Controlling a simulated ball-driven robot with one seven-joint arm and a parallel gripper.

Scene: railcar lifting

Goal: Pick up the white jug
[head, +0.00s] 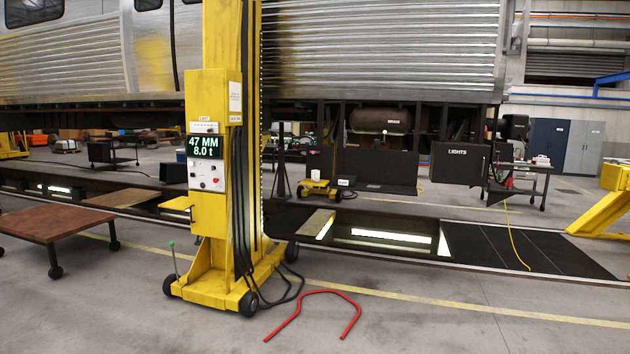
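I cannot make out a white jug for certain. A small white object (343,182) shows near the low yellow trolley (318,188), in the middle distance beyond the lifting column. My gripper is not in view.
A yellow lifting column (212,200) with a display stands in front. A red bent bar (320,296) lies on the floor beside it. A brown-topped wheeled table (58,220) is at left. A lit pit (390,235) lies beyond. The front right floor is clear.

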